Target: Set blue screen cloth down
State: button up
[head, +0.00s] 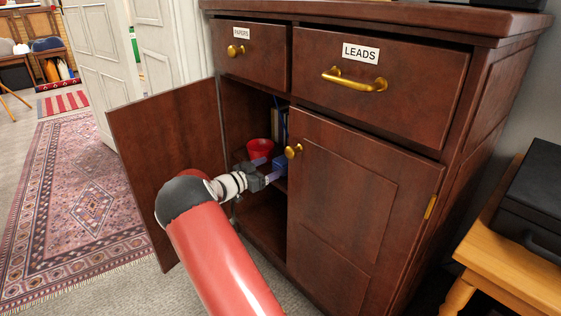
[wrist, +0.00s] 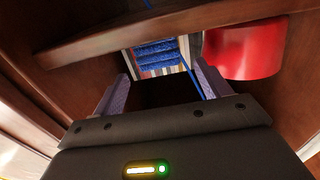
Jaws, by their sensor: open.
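My gripper (head: 271,170) reaches through the open left door into the cabinet, at shelf height. In the wrist view its two pale fingers stand wide apart with an empty dark gap between them (wrist: 160,82), so it is open and holds nothing. A blue, ribbed, folded thing, seemingly the blue screen cloth (wrist: 158,54), shows just beyond the fingertips, apart from them as far as I can tell. In the head view a blue patch (head: 280,160) beside the gripper is partly hidden by the right door; I cannot tell whether it is the same thing.
A red bowl-like container (head: 260,148) stands beside the gripper; it also shows in the wrist view (wrist: 245,48). A shelf board (wrist: 100,42) crosses close to the fingers. The closed right door (head: 350,200) and open left door (head: 170,150) flank the opening. Drawers (head: 390,85) sit above.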

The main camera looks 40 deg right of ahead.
jog(key=w+a+r+n+t+y, duration=0.1)
jog(key=a+r+n+t+y, duration=0.6)
jog(key=a+r+t+y, duration=0.6)
jog(key=s+a+r+n+g+y, duration=0.1)
jog(key=s+a+r+n+y, duration=0.15)
jog(key=a, duration=0.35)
jog(key=s+a+r+n+g+y, duration=0.1)
jog(key=s+a, duration=0.3)
jog(key=a, duration=0.2)
jog(key=s+a+n+g+y, duration=0.2)
jog(key=s+a, duration=0.2)
jog(key=s, duration=0.4)
jog(key=s+a+n+g+y, duration=0.1)
jog(key=s+a+n, duration=0.25)
jog(key=s, duration=0.55)
jog(key=s+f+n+g+h, duration=0.1)
jog(key=s+f+g, duration=0.2)
jog(key=s, duration=1.1)
notch_tip(320, 180, down, 3)
jog(key=shift+s+d+f+g, duration=0.1)
jog(key=shift+s+d+g, duration=0.2)
jog(key=shift+s+d, duration=0.1)
jog(key=shift+h, duration=0.25)
